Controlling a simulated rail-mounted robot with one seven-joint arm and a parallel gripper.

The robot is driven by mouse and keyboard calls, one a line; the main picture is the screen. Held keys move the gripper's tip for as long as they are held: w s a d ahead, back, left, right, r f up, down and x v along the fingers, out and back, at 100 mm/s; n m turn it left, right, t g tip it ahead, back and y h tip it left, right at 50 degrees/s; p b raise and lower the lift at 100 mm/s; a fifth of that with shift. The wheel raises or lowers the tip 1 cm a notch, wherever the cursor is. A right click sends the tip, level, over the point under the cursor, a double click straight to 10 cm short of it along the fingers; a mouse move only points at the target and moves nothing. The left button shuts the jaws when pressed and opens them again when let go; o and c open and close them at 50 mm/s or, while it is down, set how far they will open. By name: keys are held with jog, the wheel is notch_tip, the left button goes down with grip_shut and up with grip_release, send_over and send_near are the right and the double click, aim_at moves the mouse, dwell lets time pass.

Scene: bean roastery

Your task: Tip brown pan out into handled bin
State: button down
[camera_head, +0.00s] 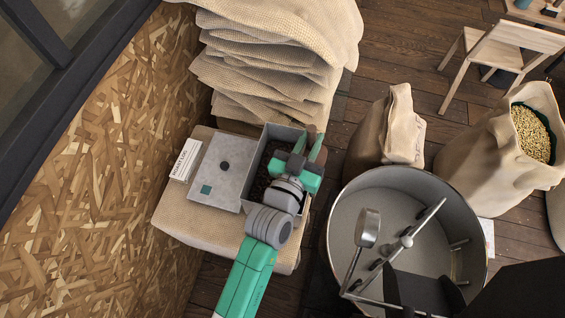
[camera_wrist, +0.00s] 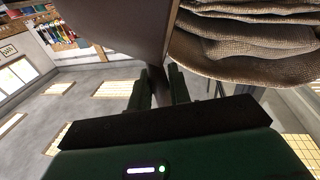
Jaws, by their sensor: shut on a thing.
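My gripper (camera_head: 307,147) is over the right side of an open grey bin (camera_head: 267,130) on a burlap-covered stack. Dark brown beans show inside the bin, and my gripper hides part of it. In the wrist view my gripper (camera_wrist: 159,82) is shut on the handle of the brown pan (camera_wrist: 115,22), whose body fills the top of that view. In the head view only a small brown piece of the pan (camera_head: 311,130) shows by the fingertips. The pan looks tilted, on edge; whether anything is in it is hidden.
A grey plate (camera_head: 222,150) with a teal square and a white label card (camera_head: 185,158) lie left of the bin. Folded sacks (camera_head: 270,60) rise behind it. A round metal drum (camera_head: 345,215) and filled sacks (camera_head: 485,160) stand to the right. A board wall is at left.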

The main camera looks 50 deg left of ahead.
jog(key=shift+s+a+f+b, duration=0.1)
jog(key=shift+s+a+b, duration=0.1)
jog(key=shift+b, duration=0.2)
jog(key=shift+a+n+b, duration=0.2)
jog(key=shift+n+b, duration=0.1)
jog(key=shift+s+a+b, duration=0.25)
jog(key=shift+b, duration=0.2)
jog(key=shift+n, duration=0.3)
jog(key=shift+s+a+b, duration=0.25)
jog(key=shift+a+b, duration=0.1)
jog(key=shift+b, duration=0.2)
jog(key=shift+s+a+r+n, duration=0.15)
jog(key=shift+r+n, duration=0.05)
jog(key=shift+n, duration=0.1)
jog(key=shift+s+a+r+n+b, duration=0.1)
jog(key=shift+s+a+n+b, duration=0.15)
jog(key=shift+b, duration=0.3)
jog(key=shift+s+a+n+t+y+b, duration=0.3)
jog(key=shift+s+a+n+b, duration=0.15)
jog(key=shift+a+n+b, duration=0.35)
